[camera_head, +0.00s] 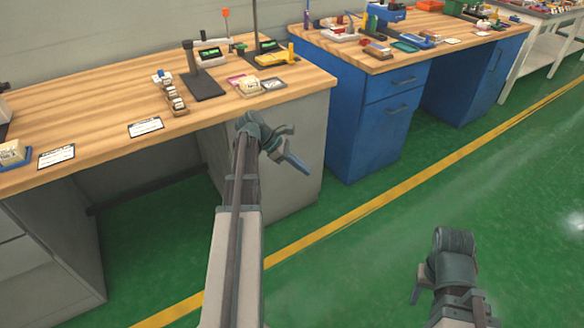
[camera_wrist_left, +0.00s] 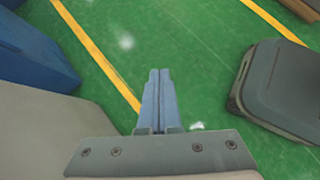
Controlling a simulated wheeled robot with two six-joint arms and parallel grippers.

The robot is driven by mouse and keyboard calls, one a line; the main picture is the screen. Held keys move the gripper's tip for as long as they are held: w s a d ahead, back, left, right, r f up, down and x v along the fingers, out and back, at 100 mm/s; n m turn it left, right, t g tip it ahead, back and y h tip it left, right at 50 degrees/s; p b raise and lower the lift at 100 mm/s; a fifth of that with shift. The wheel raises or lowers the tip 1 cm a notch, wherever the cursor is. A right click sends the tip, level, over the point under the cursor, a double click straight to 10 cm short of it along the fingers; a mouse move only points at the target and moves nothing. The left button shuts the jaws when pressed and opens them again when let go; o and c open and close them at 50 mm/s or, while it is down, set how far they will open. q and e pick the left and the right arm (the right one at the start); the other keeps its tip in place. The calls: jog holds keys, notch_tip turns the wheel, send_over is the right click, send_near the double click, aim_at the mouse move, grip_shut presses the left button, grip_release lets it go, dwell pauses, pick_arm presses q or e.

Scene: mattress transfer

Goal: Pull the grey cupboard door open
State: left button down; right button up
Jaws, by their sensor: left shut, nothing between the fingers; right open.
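The grey cupboard (camera_head: 296,190) stands under the right end of a wooden-topped bench. Its front looks flush, with no open gap showing; my left arm and gripper cover part of it, and I see no handle. My left gripper (camera_head: 298,163) is in front of the cupboard, below the bench edge, with its fingers pointing down and right. In the left wrist view the fingers (camera_wrist_left: 160,78) are shut together with nothing between them. A plain grey surface (camera_wrist_left: 45,135) lies to their left there. My right gripper (camera_head: 416,296) is low over the green floor, open and away from the cupboard.
The wooden bench top (camera_head: 110,105) carries small parts, labels and stands. A blue cabinet (camera_head: 350,125) with drawers stands right of the grey cupboard. Another grey drawer unit (camera_head: 55,240) is at the left. The green floor (camera_head: 400,215) with a yellow line (camera_head: 340,222) is clear in front.

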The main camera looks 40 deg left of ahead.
pick_arm(q)
jog(key=shift+w+d+r, duration=0.1)
jog(key=shift+w+d, duration=0.4)
jog(key=shift+d, duration=0.35)
jog(key=shift+w+d+r, duration=0.1)
jog(key=shift+w+d, duration=0.35)
jog(key=shift+d, duration=0.35)
jog(key=shift+f, duration=0.1)
dwell(0.4)
